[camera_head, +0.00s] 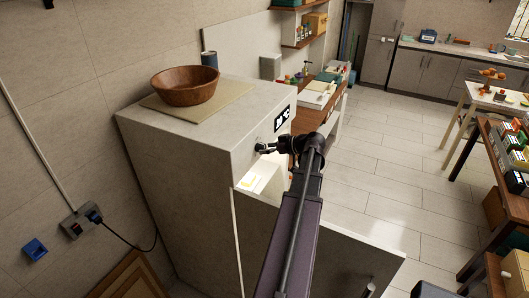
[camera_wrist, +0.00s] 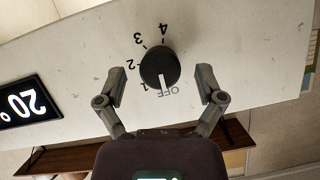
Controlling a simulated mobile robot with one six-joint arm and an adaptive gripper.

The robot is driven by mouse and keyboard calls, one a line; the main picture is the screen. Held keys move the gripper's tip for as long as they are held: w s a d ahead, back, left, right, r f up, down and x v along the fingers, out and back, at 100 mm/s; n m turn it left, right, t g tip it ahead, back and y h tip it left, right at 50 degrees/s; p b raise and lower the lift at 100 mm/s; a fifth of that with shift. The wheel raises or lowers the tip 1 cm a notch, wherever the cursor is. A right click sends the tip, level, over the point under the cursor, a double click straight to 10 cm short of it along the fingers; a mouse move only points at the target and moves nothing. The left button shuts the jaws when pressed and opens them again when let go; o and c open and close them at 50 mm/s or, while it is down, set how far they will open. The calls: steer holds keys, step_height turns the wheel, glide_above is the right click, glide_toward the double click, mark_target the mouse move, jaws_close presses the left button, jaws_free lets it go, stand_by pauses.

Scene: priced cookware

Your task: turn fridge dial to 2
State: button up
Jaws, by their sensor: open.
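The fridge (camera_head: 180,160) is a pale cabinet at the left of centre in the head view, and its front panel (camera_wrist: 235,50) fills much of the wrist view. The black round dial (camera_wrist: 160,66) sits on this panel, with OFF, 1, 2, 3 and 4 printed around it. Its white mark points down in the picture, closest to OFF. My gripper (camera_wrist: 161,86) is open, with one finger on each side of the dial and a gap to it on both sides. In the head view my gripper (camera_head: 268,148) is at the fridge front and hides most of the dial.
A display (camera_wrist: 29,104) reading 20° is beside the dial. A wooden bowl (camera_head: 186,86) stands on a board (camera_head: 235,92) on the fridge top. A pale door-like panel (camera_head: 340,262) stands out below my arm, beside a lit opening (camera_head: 262,178).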

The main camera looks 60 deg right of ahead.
steer(key=shift+w+f, duration=0.15)
steer(key=shift+w, duration=0.3)
steer(key=c, duration=1.1)
steer(key=shift+c, duration=0.2)
